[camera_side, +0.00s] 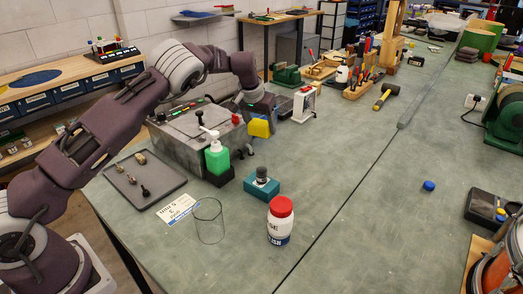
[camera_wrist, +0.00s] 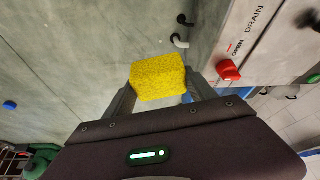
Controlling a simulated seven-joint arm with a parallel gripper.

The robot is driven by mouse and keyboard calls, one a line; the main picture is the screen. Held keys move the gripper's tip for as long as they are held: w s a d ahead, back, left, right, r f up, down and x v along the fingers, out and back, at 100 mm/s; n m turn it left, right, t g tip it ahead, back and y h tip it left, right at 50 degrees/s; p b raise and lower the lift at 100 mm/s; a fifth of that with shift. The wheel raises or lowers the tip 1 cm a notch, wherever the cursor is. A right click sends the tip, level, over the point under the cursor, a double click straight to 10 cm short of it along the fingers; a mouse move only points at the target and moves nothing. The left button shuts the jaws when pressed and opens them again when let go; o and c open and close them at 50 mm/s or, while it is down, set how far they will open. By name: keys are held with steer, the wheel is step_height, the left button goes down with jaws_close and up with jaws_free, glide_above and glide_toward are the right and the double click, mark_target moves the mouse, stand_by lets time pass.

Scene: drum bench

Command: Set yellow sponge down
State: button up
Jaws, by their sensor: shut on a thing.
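The yellow sponge (camera_side: 259,128) is a small block held between the fingers of my gripper (camera_side: 258,116) in the side view. It hangs in the air beside the metal box (camera_side: 188,138). In the wrist view the sponge (camera_wrist: 158,77) sits between the two fingertips of my gripper (camera_wrist: 160,88), with a finger on each side. The grey-green bench (camera_wrist: 80,50) lies below it. The far face of the sponge is hidden.
A green pump bottle (camera_side: 216,158), a teal block with a dark-capped jar (camera_side: 262,183), a clear beaker (camera_side: 209,222) and a red-lidded jar (camera_side: 280,220) stand nearby. A red knob (camera_wrist: 229,70) projects from the drain box. The bench right of the gripper is clear.

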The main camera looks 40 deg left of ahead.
steer(key=shift+s+f+n+y, duration=0.3)
steer(key=shift+s+f+n, duration=0.6)
steer(key=shift+f, duration=0.25)
step_height(320, 180, down, 8)
steer(key=shift+r, duration=0.1)
steer(key=o, duration=1.4)
steer(key=shift+o, duration=0.2)
